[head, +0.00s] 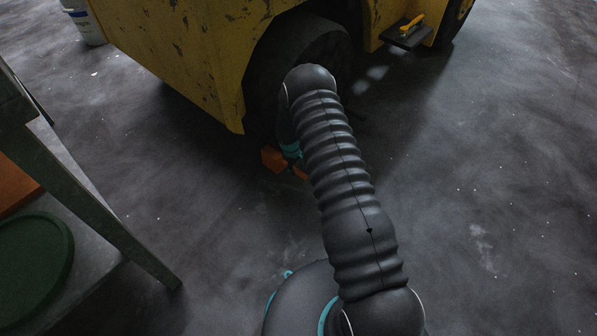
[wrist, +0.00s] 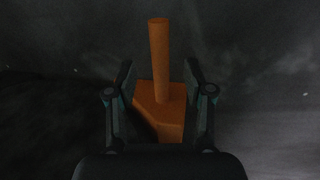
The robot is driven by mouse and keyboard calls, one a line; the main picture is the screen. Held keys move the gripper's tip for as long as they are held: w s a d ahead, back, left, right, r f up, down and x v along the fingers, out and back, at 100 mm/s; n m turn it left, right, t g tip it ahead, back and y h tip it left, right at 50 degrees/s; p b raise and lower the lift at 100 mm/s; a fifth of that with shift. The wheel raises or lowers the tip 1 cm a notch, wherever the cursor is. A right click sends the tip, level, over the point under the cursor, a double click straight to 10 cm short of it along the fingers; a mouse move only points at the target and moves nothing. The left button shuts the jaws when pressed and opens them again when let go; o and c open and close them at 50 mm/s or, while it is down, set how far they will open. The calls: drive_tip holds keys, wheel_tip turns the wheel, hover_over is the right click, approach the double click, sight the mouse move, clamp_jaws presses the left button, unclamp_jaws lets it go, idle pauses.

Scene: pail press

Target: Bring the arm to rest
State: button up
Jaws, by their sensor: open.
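My gripper (wrist: 160,78) is open in the wrist view, with one finger on each side of an orange block with an upright round post (wrist: 159,60). The fingers look apart from the post; whether they touch the block is too dark to tell. In the head view my arm reaches forward and bends down beside the dark wheel of a yellow vehicle. Part of the orange block (head: 272,159) shows there on the floor, low by the wheel. My gripper is mostly hidden behind my arm in that view.
The yellow vehicle (head: 180,50) stands close to my arm, its wheel (head: 300,55) just behind. A small step with a yellow-handled tool (head: 413,22) is at the upper right. A table frame (head: 95,205) with a green round thing (head: 35,262) is at left. The right floor is clear.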

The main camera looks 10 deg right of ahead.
drive_tip(key=r, duration=0.4)
drive_tip(key=a+r, duration=0.1)
drive_tip(key=shift+s+r, duration=0.3)
drive_tip(key=shift+r, duration=0.1)
drive_tip(key=s+f+m+g, duration=0.1)
drive_tip(key=s+g, duration=0.1)
drive_tip(key=s, duration=0.5)
drive_tip(key=s+r+m+t+p, duration=0.1)
drive_tip(key=s+r+m+t, duration=0.1)
drive_tip(key=s+r, duration=0.8)
drive_tip(key=s+r+m+t+y+p, duration=0.1)
drive_tip(key=s+r, duration=1)
drive_tip(key=r, duration=1.3)
drive_tip(key=s+r+m+t+p, duration=0.1)
drive_tip(key=s+r+m+t, duration=0.2)
drive_tip(key=s+r, duration=0.8)
drive_tip(key=shift+s+r+y, duration=0.2)
drive_tip(key=shift+r+y, duration=0.2)
drive_tip(key=shift+r, duration=3.15)
